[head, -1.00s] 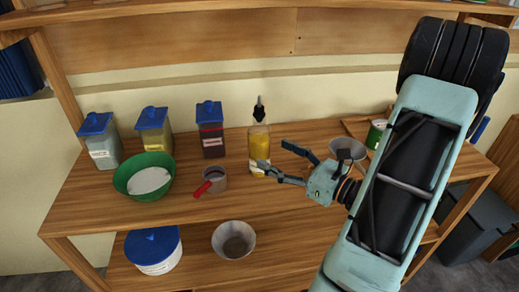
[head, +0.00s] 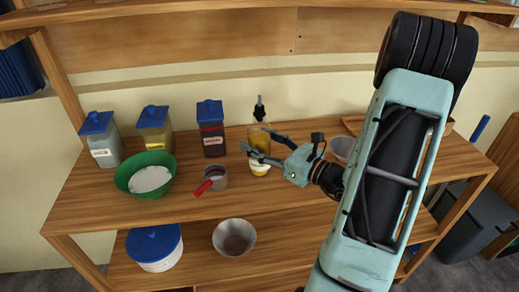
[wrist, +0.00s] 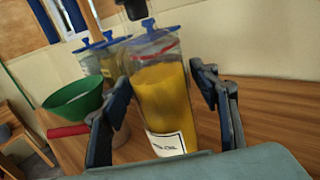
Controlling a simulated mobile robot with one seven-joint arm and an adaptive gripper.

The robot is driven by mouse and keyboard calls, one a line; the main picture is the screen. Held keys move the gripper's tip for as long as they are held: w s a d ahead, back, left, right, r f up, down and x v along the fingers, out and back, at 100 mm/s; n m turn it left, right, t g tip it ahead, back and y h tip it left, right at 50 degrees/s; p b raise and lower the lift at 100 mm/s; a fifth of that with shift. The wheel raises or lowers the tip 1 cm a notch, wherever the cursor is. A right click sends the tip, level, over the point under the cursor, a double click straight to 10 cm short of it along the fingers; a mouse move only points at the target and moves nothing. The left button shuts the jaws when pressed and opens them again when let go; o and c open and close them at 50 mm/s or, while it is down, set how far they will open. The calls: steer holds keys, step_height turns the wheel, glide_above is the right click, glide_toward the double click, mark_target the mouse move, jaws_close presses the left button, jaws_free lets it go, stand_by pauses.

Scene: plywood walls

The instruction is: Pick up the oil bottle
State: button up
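The oil bottle (head: 260,141) is clear with yellow oil and a dark pourer on top. It stands upright on the wooden shelf top. In the wrist view the bottle (wrist: 165,100) shows a white label and sits between the two fingers. My gripper (head: 257,145) is open around the bottle from the right. In the wrist view my gripper (wrist: 165,112) has a finger on each side, with a visible gap on the right; contact on the left is unclear. One finger hides part of the bottle in the head view.
A small pot with a red handle (head: 213,179) stands just left of the bottle. A green bowl (head: 133,174) and blue-lidded jars (head: 211,130) stand farther left. A metal funnel or bowl (head: 343,149) is to the right. A lower shelf holds a metal bowl (head: 234,225).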

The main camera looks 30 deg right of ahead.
jaws_close()
steer(key=shift+r, duration=0.1)
steer(key=shift+r, duration=0.15)
